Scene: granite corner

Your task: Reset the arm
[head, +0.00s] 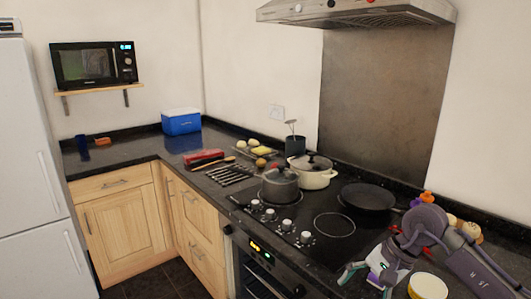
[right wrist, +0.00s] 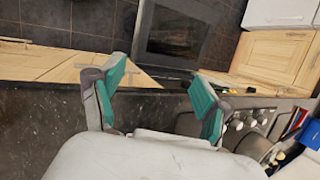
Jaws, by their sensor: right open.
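My right arm comes in at the lower right of the head view, bent over the counter to the right of the hob. Its gripper (head: 363,277) is low at the counter's front edge. In the right wrist view the two teal-padded fingers of this gripper (right wrist: 160,98) stand wide apart with nothing between them. The dark counter edge, wooden cabinet fronts and oven lie beyond them. My left gripper is in neither view.
The black hob (head: 305,222) holds a grey lidded pot (head: 280,187), a cream pot (head: 316,179) and a frying pan (head: 368,197). A yellow-rimmed white container (head: 428,286) stands beside my right gripper. The range hood (head: 355,14) hangs above.

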